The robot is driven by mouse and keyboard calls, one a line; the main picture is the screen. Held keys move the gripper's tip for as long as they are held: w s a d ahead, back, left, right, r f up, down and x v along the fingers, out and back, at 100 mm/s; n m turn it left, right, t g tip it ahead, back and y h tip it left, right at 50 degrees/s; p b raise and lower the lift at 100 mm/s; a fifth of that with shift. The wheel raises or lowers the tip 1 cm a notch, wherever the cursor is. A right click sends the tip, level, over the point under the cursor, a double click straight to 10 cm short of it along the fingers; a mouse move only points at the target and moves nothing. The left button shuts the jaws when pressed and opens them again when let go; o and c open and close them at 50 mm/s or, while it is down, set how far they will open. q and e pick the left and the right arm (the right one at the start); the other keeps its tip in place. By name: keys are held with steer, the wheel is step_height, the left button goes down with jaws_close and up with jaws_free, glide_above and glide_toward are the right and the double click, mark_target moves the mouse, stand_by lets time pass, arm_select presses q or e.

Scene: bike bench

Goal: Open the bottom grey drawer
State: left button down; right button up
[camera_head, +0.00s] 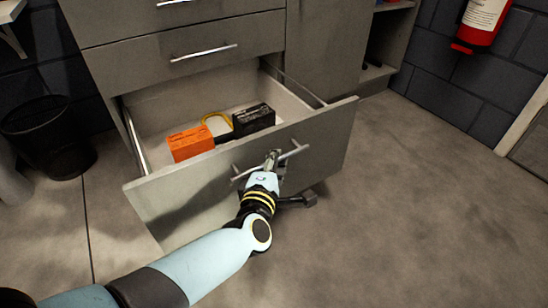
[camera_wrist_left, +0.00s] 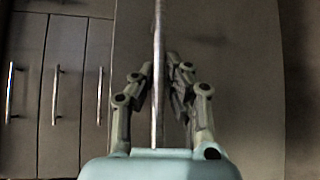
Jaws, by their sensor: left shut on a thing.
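The bottom grey drawer (camera_head: 319,149) stands pulled well out of the cabinet in the head view. An orange box (camera_head: 190,143), a black box (camera_head: 254,119) and a yellow loop (camera_head: 216,120) lie inside it. My left gripper (camera_head: 271,160) is at the middle of the drawer's front, shut on its bar handle (camera_head: 297,151). In the left wrist view the handle (camera_wrist_left: 158,60) runs between the two fingers of the left gripper (camera_wrist_left: 160,85). My right gripper is not in view.
The drawer above (camera_head: 190,68) is shut. A black bin (camera_head: 47,140) stands on the floor at the left. A red extinguisher (camera_head: 482,22) hangs on the right wall. The floor (camera_head: 430,200) to the right of the drawer is clear.

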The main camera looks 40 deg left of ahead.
arm_select(q)
steer(key=shift+w+r, duration=0.1)
steer(key=shift+r, duration=0.15)
steer(key=c, duration=1.6)
jaws_free()
steer(key=shift+o, duration=1.1)
steer(key=shift+f, duration=0.1)
steer(key=v, duration=0.7)
steer(key=shift+s, duration=0.35)
steer(key=shift+d, duration=0.15)
